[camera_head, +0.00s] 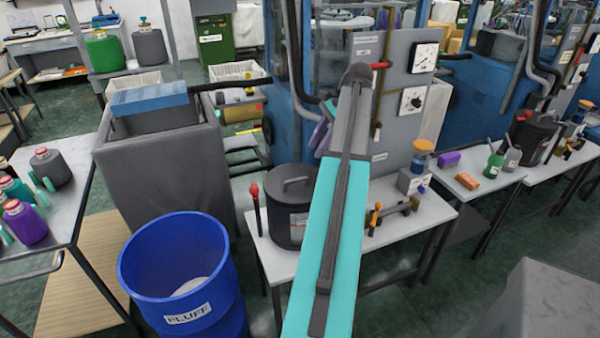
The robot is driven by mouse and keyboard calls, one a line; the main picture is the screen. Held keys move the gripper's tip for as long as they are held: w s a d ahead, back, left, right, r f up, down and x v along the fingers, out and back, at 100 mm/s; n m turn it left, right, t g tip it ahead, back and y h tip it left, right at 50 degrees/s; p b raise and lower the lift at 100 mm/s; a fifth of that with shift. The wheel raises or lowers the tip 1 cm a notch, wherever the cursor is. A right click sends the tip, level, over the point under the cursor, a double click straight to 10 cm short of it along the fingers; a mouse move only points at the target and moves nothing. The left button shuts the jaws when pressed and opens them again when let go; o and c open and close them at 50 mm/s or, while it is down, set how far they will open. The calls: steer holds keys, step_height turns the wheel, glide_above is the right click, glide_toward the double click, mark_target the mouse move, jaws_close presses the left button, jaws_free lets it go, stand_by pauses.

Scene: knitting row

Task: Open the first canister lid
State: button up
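The nearest dark canister (285,222) stands upright on a light bench, beside and partly behind my turquoise arm link. Its grey round lid (284,186) with a bar handle on top sits on it and looks closed. The right side of the canister is hidden by my arm. A second dark canister (527,138) stands on the bench further right, with a dark top. My arm rises from the bottom middle to a dark joint above the bench. I cannot make out my gripper; it is out of view or hidden behind the arm.
A blue FLUFF bin (180,270) stands at the lower left, near the bench (262,240). A red-topped rod (256,205) is just left of the canister. Small tools and an orange-topped jar (421,157) lie right of my arm. Blue machines stand behind.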

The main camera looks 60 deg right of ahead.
mark_target(300, 178)
steer(key=shift+p+x, duration=1.65)
steer(key=shift+x, duration=4.95)
steer(key=shift+w, duration=0.1)
jaws_close()
steer(key=shift+d+r, duration=0.1)
steer(key=shift+d, duration=0.1)
steer(key=shift+a, duration=0.15)
steer(key=shift+r, duration=0.1)
